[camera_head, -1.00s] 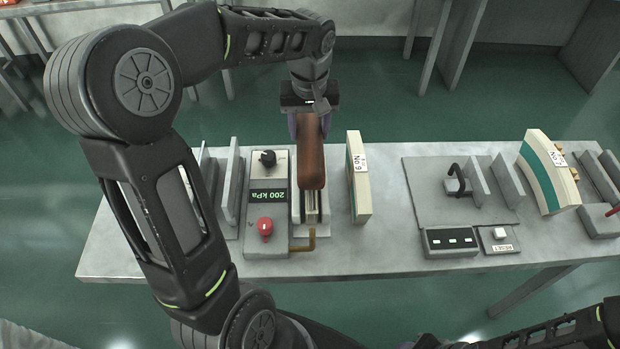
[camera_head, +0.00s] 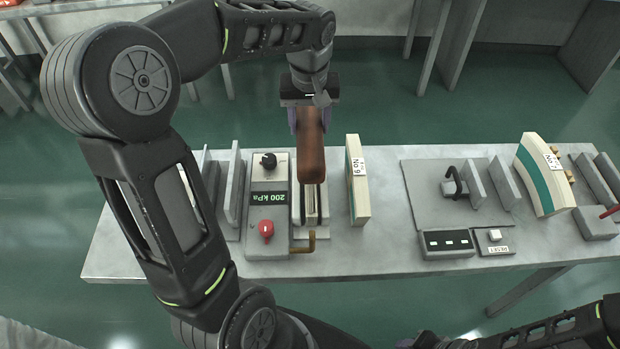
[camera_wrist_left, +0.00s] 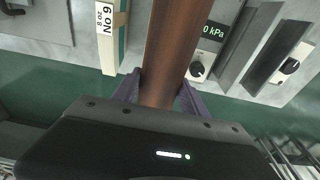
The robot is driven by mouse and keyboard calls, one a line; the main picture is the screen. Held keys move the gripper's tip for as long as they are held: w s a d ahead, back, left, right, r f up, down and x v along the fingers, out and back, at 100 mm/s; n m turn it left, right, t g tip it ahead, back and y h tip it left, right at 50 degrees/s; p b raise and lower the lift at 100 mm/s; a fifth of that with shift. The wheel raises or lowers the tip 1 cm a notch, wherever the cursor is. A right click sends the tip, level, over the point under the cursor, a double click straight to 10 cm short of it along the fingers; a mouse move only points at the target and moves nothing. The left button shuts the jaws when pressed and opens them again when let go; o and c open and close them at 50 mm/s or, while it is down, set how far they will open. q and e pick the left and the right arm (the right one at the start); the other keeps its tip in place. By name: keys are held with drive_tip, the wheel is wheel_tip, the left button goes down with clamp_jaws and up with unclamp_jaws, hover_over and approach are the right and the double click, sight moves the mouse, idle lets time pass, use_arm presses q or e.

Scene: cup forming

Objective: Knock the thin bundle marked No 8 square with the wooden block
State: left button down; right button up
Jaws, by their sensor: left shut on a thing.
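My left gripper (camera_head: 308,108) is shut on the brown wooden block (camera_head: 312,150), holding it over the grey fixture (camera_head: 297,222) beside the pressure unit. In the left wrist view the block (camera_wrist_left: 172,50) runs up from between the fingers of my left gripper (camera_wrist_left: 158,90). Thin upright edges show in the fixture slot below the block's near end; the block hides the rest. I cannot read a No 8 bundle label anywhere.
The pressure unit (camera_head: 268,205), reading 200 kPa, stands left of the block. A cream bundle marked No 9 (camera_head: 358,195) stands close to its right. A bundle marked No 7 (camera_head: 540,175) stands farther right.

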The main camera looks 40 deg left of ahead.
use_arm(q)
wheel_tip(320, 180, down, 4)
drive_tip(key=b, duration=0.3)
drive_tip(key=shift+r+p, duration=1.45)
drive_tip(key=shift+r, duration=0.7)
drive_tip(key=shift+r+p, duration=1.9)
drive_tip(key=shift+r, duration=0.6)
